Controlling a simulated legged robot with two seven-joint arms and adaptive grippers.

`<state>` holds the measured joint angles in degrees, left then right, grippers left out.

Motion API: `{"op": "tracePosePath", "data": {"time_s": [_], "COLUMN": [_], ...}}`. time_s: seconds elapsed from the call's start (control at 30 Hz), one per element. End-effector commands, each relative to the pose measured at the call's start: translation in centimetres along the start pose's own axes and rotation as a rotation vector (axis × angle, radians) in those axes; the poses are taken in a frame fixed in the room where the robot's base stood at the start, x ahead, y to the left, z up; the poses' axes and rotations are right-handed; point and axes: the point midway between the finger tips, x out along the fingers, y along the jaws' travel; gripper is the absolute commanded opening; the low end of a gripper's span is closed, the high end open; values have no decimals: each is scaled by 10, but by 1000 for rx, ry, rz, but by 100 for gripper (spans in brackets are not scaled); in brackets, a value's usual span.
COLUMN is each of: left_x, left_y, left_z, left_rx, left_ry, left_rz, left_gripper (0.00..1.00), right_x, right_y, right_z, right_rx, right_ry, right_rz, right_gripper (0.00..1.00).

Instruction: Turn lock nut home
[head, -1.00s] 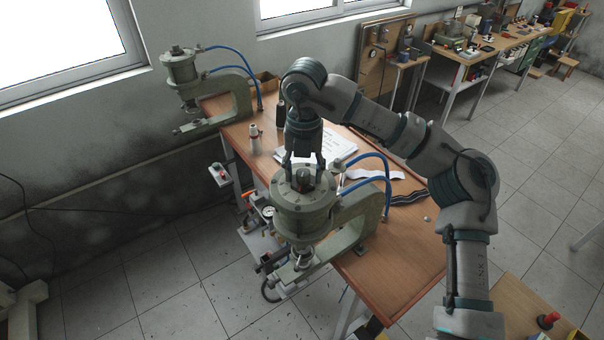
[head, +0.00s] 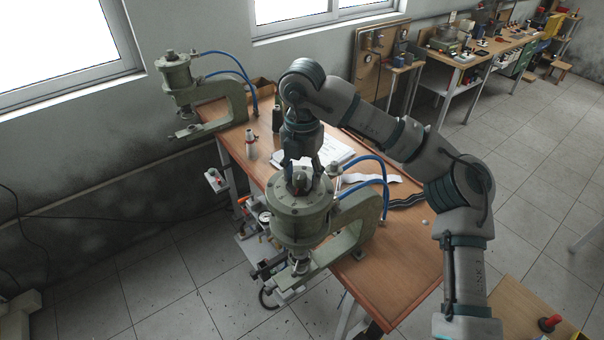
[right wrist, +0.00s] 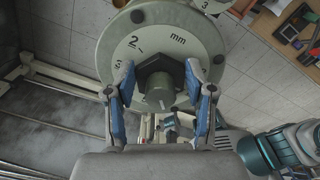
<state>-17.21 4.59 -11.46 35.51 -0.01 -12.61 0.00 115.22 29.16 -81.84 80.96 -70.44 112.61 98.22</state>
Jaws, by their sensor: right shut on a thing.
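The near pneumatic press (head: 352,238) stands at the left edge of the wooden bench. Its round green cylinder head has a dark hex lock nut (head: 299,181) on top. In the right wrist view, the lock nut (right wrist: 150,66) sits around a grey stud in the middle of a dial marked in mm. My right gripper (head: 301,172) reaches down over the cylinder head. In the wrist view, the blue-padded fingers of my right gripper (right wrist: 161,88) lie on either side of the nut, shut on it. My left gripper is not in view.
A second press (head: 232,100) stands farther back. Blue hoses (head: 372,160) curve behind the near press. A side table with a red knob (head: 549,322) is at lower right.

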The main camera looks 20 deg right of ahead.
Motion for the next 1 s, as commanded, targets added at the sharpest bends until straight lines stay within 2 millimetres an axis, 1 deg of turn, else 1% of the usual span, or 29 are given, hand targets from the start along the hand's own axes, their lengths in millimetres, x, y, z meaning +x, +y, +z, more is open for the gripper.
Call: {"op": "tracePosePath", "data": {"time_s": [0.13,0.17,0.2,0.23,0.27,0.57,0.67,0.77,1.0], "left_x": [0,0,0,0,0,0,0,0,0], "left_y": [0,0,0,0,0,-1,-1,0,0], "left_z": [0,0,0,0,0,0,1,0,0], "left_rx": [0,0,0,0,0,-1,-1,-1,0], "left_ry": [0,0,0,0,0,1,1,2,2], "left_rz": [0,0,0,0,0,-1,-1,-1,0], "left_gripper": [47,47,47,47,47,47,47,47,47], "right_x": [1,1,1,1,1,-1,-7,-22,-78], "right_y": [0,0,0,0,0,0,0,1,1], "right_z": [0,0,0,0,0,0,0,0,0], "right_rx": [3,3,3,2,2,1,1,2,4], "right_ry": [0,0,0,0,0,0,-1,-2,-5], "right_rz": [0,0,0,0,0,1,2,2,0], "right_gripper": [19,56,66,74,79,79,79,79,79]}}
